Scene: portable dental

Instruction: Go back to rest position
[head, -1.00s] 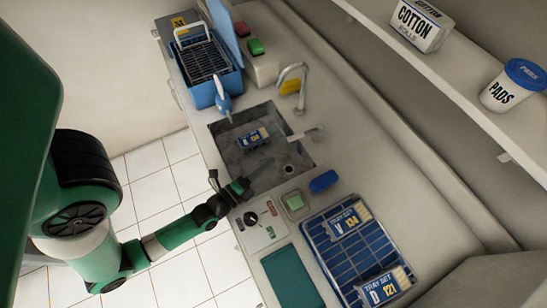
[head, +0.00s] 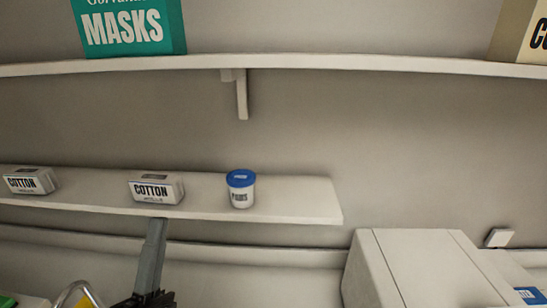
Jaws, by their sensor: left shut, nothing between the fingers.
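My left gripper (head: 155,228) comes up from the bottom edge of the head view, left of the middle. Its grey fingers point upward and are shut with nothing between them. Its tip overlaps the lower shelf's front edge in the picture, just below a cotton box; I cannot tell how far apart they are. The rest of the left arm is out of view. My right gripper is not in view.
The lower shelf (head: 290,201) holds two cotton boxes (head: 155,188) and a blue-lidded pads tub (head: 241,190). The upper shelf (head: 330,63) holds a green masks box (head: 128,28) and a beige box (head: 519,30). A white box-shaped unit (head: 420,268) stands at lower right.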

